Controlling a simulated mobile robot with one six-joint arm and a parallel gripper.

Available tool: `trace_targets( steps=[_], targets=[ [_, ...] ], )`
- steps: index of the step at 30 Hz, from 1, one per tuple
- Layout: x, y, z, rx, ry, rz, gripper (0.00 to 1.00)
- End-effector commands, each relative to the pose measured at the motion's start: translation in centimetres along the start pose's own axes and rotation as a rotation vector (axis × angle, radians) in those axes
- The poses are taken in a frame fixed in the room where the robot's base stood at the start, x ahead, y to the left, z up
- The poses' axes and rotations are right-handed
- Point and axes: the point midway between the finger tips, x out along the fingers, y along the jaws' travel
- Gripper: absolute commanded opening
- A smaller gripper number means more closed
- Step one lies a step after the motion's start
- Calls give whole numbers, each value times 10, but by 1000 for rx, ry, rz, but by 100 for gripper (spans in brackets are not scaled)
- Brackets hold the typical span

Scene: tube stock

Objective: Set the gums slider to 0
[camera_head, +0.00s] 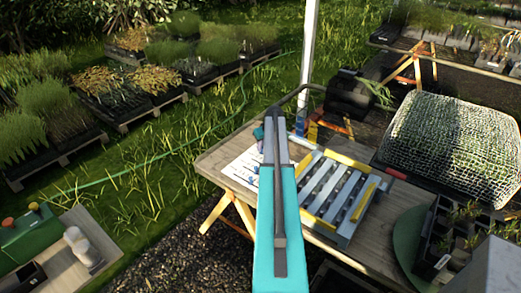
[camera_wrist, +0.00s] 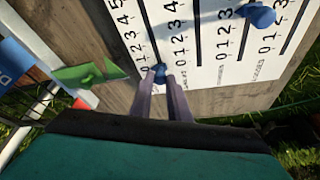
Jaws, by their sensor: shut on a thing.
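The white slider panel (camera_head: 240,168) lies on the wooden table, partly hidden by my arm; its printed scales and dark slots fill the top of the wrist view (camera_wrist: 205,70). My gripper (camera_wrist: 160,78) is shut on a small blue slider knob (camera_wrist: 160,68) at the lower end of the left slot, beside the 0 mark. In the head view my gripper (camera_head: 276,125) reaches over the panel. Another blue knob (camera_wrist: 259,14) sits further up a slot to the right. The held slider's label is hidden, so I cannot confirm it is gums.
A green arrow-shaped piece (camera_wrist: 90,73) and a blue block (camera_wrist: 14,60) are left of the panel in the wrist view. A yellow-and-grey slatted rack (camera_head: 338,195) stands right of my arm.

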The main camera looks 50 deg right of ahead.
Motion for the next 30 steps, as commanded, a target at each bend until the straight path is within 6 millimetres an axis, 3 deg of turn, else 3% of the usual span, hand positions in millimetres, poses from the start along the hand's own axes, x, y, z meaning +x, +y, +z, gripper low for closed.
trace_targets(
  steps=[9,10,13,24,30],
  targets=[
    [-1,5,-2,10,8,-5,0],
    [-1,5,-2,11,8,-4,19],
    [-2,7,-1,13,8,-4,35],
    [-3,11,2,15,4,0,35],
    [-14,11,3,15,6,2,35]
  ],
)
